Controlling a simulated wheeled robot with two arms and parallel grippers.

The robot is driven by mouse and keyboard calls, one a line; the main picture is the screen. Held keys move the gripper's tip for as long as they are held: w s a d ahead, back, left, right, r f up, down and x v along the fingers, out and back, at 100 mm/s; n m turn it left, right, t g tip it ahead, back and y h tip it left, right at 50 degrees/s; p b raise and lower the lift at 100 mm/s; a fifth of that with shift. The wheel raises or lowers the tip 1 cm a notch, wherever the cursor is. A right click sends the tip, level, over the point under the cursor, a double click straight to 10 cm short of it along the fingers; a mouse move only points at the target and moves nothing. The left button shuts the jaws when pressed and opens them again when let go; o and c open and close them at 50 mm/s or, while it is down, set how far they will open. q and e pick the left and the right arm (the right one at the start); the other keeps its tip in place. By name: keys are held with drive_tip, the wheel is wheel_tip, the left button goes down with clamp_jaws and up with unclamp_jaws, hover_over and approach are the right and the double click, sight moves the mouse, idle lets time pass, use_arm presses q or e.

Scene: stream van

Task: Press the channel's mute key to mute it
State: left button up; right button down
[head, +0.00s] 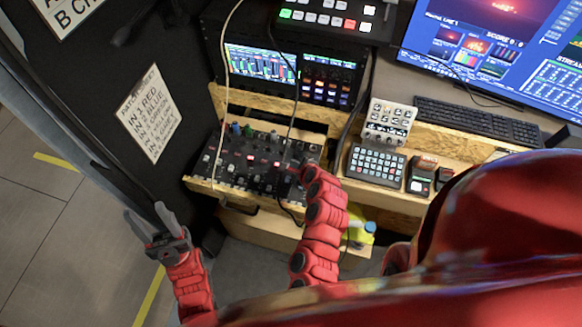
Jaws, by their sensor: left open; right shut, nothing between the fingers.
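The audio mixer (233,172) is a dark panel of knobs and small lit buttons on a wooden shelf, left of the picture's middle. Some of its buttons glow red or white. I cannot tell which one is the channel's mute key. My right gripper (286,178) is dark and shut, over the mixer's right part, and hides some controls there. I cannot tell whether its tips touch the panel. My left gripper (144,212) is open and empty, over the floor left of and below the mixer.
Loose cables hang across the mixer from the equipment rack (262,65) behind it. A keypad (375,163), a small panel (389,122) and a keyboard (478,122) lie to the right. A dark wall with a patch sheet (151,115) stands left.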

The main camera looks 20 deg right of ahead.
drive_tip(key=shift+f, duration=0.35)
idle(0.5)
drive_tip(key=shift+r, duration=0.15)
drive_tip(key=shift+r+p, duration=0.35)
drive_tip(key=shift+r, duration=0.25)
wheel_tip(320, 180, up, 6)
drive_tip(key=p, duration=0.4)
drive_tip(key=shift+p, duration=0.35)
